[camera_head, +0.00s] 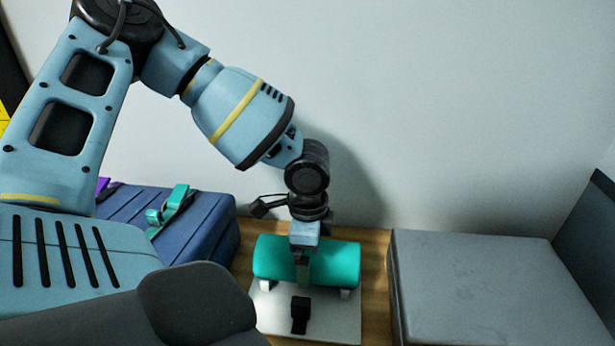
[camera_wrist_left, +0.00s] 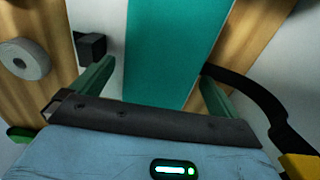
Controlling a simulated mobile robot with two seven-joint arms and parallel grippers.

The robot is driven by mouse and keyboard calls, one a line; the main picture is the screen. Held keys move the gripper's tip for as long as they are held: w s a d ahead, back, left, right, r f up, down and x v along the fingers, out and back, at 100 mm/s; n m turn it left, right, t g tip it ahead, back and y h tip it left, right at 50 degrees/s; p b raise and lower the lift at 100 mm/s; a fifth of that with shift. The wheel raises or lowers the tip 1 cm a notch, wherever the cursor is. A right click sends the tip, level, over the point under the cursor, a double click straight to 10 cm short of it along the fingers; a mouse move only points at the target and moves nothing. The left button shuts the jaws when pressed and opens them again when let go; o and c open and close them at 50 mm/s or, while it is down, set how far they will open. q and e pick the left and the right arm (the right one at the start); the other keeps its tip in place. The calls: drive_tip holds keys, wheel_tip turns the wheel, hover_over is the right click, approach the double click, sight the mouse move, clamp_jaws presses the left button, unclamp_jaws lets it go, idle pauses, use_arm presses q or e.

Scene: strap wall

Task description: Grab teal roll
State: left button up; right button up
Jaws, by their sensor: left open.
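The teal roll (camera_head: 335,262) lies sideways on two small white supports above a pale plate (camera_head: 342,322). My left gripper (camera_head: 303,272) points down at the roll's middle and hides part of it. In the left wrist view the roll (camera_wrist_left: 168,45) runs between the two open green fingers of the gripper (camera_wrist_left: 155,88). A gap shows between the left finger and the roll; the right finger is close to its edge. I cannot tell whether it touches. My right gripper is not in view.
A grey box (camera_head: 480,290) stands close on the right. A blue case (camera_head: 205,225) with a teal strap (camera_head: 170,208) lies on the left. A black strap piece (camera_head: 300,313) sits on the plate in front of the roll. A pale wall (camera_head: 420,120) rises behind.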

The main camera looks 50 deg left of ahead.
use_arm(q)
wheel_tip(320, 180, down, 2)
drive_tip(key=c, duration=1)
drive_tip(key=shift+r, duration=0.1)
wheel_tip(320, 180, up, 18)
drive_tip(key=p, duration=0.1)
idle(0.4)
